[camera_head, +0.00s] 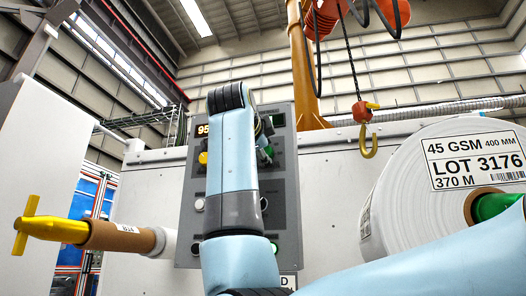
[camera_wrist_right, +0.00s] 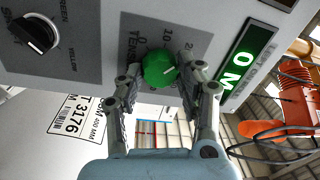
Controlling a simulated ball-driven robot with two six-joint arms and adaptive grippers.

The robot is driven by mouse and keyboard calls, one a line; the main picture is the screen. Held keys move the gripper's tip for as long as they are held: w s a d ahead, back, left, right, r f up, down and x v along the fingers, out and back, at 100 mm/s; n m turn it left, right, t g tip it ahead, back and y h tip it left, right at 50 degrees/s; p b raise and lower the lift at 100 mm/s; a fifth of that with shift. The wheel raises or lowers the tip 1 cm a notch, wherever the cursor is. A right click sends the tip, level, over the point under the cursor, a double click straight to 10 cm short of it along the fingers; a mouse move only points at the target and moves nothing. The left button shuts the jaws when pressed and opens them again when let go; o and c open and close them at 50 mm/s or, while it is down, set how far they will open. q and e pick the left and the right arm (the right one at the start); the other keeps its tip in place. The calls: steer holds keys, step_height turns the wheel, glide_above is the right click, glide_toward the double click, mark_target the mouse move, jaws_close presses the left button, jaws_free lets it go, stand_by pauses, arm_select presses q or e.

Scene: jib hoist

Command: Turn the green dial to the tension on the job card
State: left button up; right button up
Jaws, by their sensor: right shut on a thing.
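The green dial (camera_wrist_right: 158,70) is on the grey control panel (camera_head: 187,225), with a white pointer line on its face. In the right wrist view my right gripper (camera_wrist_right: 160,76) has one finger on each side of the dial and is shut on it. Tension markings around the dial are partly covered by the fingers. In the head view my right arm covers the middle of the panel, and only a little green of the dial (camera_head: 268,151) shows past the wrist. A card edge low behind my arm is mostly hidden, so I cannot read a job card. My left gripper is not in view.
A black knob (camera_wrist_right: 37,34) and a lit green display (camera_wrist_right: 249,54) flank the dial. A yellow-handled shaft (camera_head: 60,229) juts out left.

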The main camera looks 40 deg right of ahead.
steer(key=shift+w+f+m+g+b, duration=0.1)
steer(key=shift+m+g+b, duration=0.1)
steer(key=shift+m, duration=1.5)
steer(key=shift+s+f+m+g+b, duration=0.1)
steer(key=shift+m+b, duration=0.05)
steer(key=shift+m, duration=1.55)
steer(key=shift+w+f+m+g+b, duration=0.1)
steer(key=shift+m+b, duration=0.1)
steer(key=shift+m, duration=1.5)
steer(key=o, duration=1.2)
steer(key=shift+a+r, duration=0.1)
steer(key=shift+r, duration=0.05)
steer(key=shift+c, duration=0.2)
steer(key=shift+r, duration=0.15)
step_height(320, 180, up, 10)
steer(key=shift+f, duration=0.1)
